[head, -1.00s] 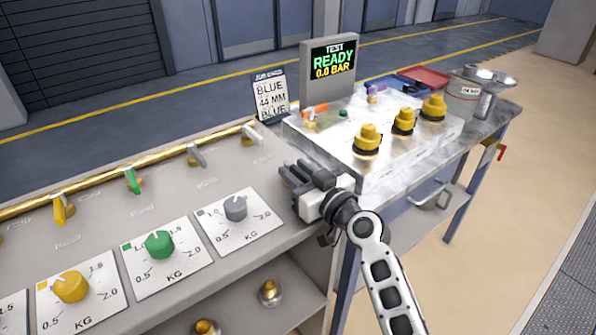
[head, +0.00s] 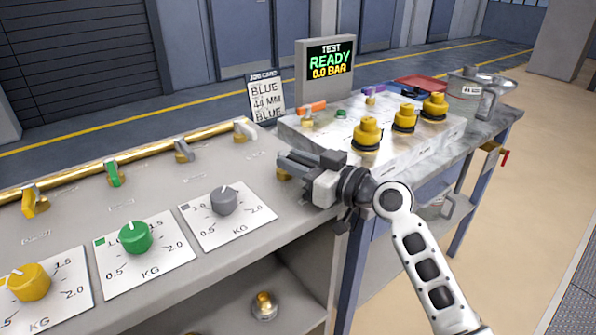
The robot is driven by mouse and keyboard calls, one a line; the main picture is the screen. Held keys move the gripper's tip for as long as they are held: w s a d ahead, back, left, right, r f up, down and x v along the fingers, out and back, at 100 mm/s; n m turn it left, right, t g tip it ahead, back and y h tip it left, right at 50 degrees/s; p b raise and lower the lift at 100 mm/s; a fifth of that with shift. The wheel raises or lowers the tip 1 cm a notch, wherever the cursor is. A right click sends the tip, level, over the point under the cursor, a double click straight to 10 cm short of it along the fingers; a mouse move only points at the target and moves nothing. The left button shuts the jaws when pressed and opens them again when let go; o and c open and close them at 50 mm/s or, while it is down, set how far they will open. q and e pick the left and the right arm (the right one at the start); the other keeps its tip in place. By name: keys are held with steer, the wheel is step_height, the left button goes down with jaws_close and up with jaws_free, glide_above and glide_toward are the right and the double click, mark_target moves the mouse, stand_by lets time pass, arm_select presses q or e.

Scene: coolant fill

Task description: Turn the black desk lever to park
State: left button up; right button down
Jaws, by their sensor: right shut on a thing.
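My right gripper (head: 294,163) is at the right end of the grey desk (head: 235,255), beside the test bench. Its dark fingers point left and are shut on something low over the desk. A small brass base (head: 283,174) shows just under the fingers. It looks like the bases of the other desk levers. The black lever itself cannot be told apart from the dark fingers, so its angle is hidden. My left gripper is not in view.
White (head: 244,129), grey (head: 183,148), green (head: 113,173) and yellow (head: 34,202) levers line the brass rail. Grey (head: 224,200), green (head: 136,237) and yellow (head: 29,281) dials sit in front. The bench with yellow knobs (head: 367,132) and a READY screen (head: 330,61) stands right.

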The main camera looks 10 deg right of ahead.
steer(key=shift+r, duration=0.1)
steer(key=c, duration=1.5)
jaws_free()
steer(key=shift+o, duration=0.2)
steer(key=shift+s+d, duration=0.35)
steer(key=shift+s, duration=0.05)
arm_select(q)
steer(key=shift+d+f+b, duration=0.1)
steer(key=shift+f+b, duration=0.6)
steer(key=shift+b, duration=1.15)
arm_select(e)
steer(key=v, duration=1.5)
steer(key=shift+a, duration=0.1)
